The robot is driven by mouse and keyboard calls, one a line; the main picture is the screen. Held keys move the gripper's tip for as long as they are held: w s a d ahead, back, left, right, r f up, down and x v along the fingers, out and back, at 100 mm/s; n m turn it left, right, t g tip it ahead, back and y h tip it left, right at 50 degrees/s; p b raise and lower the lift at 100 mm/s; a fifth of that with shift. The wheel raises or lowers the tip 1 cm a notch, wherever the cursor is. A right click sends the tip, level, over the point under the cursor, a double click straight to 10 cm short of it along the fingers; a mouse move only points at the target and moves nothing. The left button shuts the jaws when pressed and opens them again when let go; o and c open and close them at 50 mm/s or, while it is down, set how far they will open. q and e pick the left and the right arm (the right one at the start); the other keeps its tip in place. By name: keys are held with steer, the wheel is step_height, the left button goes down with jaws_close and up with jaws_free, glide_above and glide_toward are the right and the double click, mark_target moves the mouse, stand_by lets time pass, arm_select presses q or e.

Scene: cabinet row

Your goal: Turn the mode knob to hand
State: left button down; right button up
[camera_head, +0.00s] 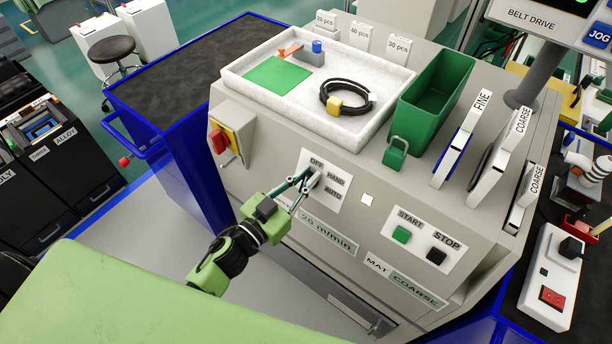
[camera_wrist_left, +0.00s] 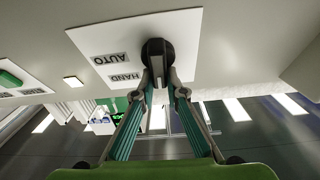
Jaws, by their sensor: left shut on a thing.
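The mode knob (camera_head: 314,179) sits on a white plate (camera_head: 333,207) marked OFF, HAND and AUTO on the front of the grey cabinet. In the left wrist view the knob (camera_wrist_left: 157,49) is dark and round, with a narrow grip part between my fingertips. My left gripper (camera_head: 303,184) reaches in from the lower left and is shut on the knob; its fingers also show in the left wrist view (camera_wrist_left: 160,88). The fingers partly hide the plate, and I cannot tell exactly which mark the knob points to. My right gripper is not in view.
A red and yellow switch (camera_head: 225,139) is left of the plate. START (camera_head: 401,234) and STOP (camera_head: 437,255) buttons are to its right. A white tray (camera_head: 350,137), a green bin (camera_head: 436,92) and a green padlock (camera_head: 395,154) are above.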

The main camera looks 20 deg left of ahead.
arm_select(q)
steer(key=m+h, duration=0.1)
steer(key=m, duration=0.1)
steer(key=m+g+p, duration=0.1)
steer(key=m, duration=0.1)
steer(key=m+h+p, duration=0.1)
steer(key=m, duration=0.1)
steer(key=shift+s+d+m+g+h, duration=0.2)
steer(key=shift+d+m+g+h, duration=0.1)
steer(key=shift+d+m+g, duration=0.1)
steer(key=shift+s+d+f+m+g+h+p, duration=0.15)
steer(key=shift+m+g+p, duration=0.2)
steer(key=shift+m, duration=0.5)
steer(key=shift+d+f+m+g+h+p, duration=0.15)
steer(key=shift+m+g+p, duration=0.2)
steer(key=shift+m, duration=0.5)
steer(key=c, duration=2)
jaws_free()
steer(key=shift+c, duration=0.2)
steer(key=v, duration=1.2)
steer(key=shift+a+f, duration=0.1)
steer(key=shift+f, duration=0.05)
